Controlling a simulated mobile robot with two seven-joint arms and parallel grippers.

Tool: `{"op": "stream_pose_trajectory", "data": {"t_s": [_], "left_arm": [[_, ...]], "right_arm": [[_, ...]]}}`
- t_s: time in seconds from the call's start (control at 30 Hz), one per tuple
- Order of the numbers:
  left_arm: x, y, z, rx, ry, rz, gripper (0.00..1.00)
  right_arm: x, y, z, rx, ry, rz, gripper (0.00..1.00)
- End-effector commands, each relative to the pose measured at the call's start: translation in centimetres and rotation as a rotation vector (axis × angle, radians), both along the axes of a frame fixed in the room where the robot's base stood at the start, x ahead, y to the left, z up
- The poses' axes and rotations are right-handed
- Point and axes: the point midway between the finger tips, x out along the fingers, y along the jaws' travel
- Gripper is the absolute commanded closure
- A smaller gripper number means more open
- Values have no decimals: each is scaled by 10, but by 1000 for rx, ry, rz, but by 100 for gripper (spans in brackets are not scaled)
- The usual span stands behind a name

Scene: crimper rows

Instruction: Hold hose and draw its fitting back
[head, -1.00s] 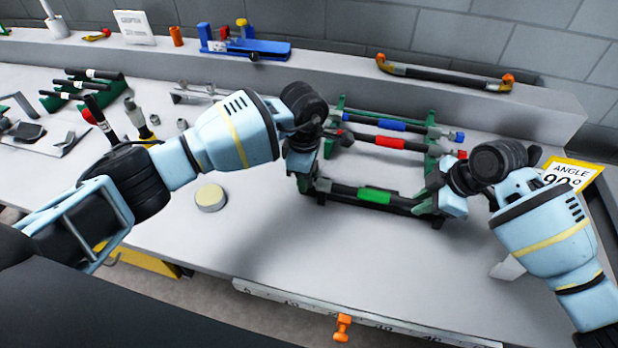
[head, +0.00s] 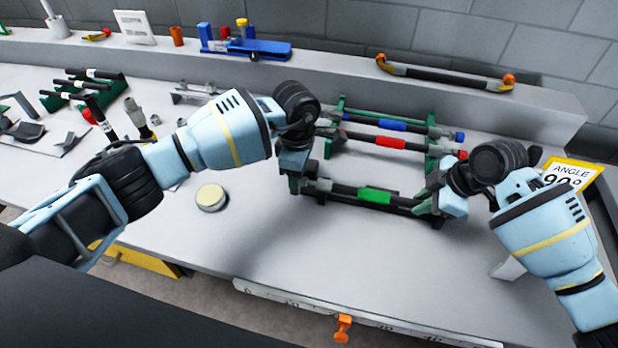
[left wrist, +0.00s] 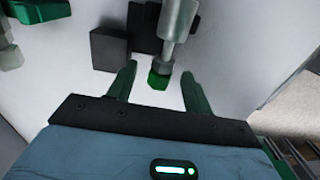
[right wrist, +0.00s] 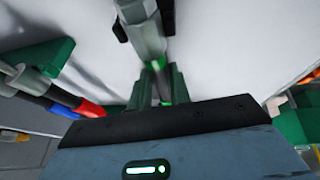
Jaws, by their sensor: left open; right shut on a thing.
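The black hose with a green band (head: 374,195) lies across the front of the green rack. My left gripper (head: 300,182) is at its left end. In the left wrist view, the hose's grey left fitting with a green tip (left wrist: 160,79) points between the open fingers (left wrist: 156,85), with gaps on both sides. My right gripper (head: 436,203) is at the hose's right end. In the right wrist view, its fingers (right wrist: 158,88) are shut on the green-tipped end of the grey right fitting (right wrist: 147,38). The fingers partly hide that end.
Hoses with a red band (head: 390,142) and a blue band (head: 391,125) lie behind on the rack. A round yellow-topped disc (head: 211,196) stands to the left. A yellow angle sign (head: 572,174) is at the right. The table front is clear.

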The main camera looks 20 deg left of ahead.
Motion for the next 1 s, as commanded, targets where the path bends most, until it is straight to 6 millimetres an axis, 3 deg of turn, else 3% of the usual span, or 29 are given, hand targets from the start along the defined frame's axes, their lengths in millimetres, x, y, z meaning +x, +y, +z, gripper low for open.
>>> {"op": "stream_pose_trajectory", "data": {"t_s": [0.27,0.7,1.0], "left_arm": [[0,-1,14,-1,-2,-2,49],[0,0,96,0,-2,0,49],[0,0,119,0,0,1,49]], "right_arm": [[-1,-1,-3,-5,7,0,100],[-1,-1,-3,-4,7,0,100],[-2,-1,-3,-3,7,0,100]]}}
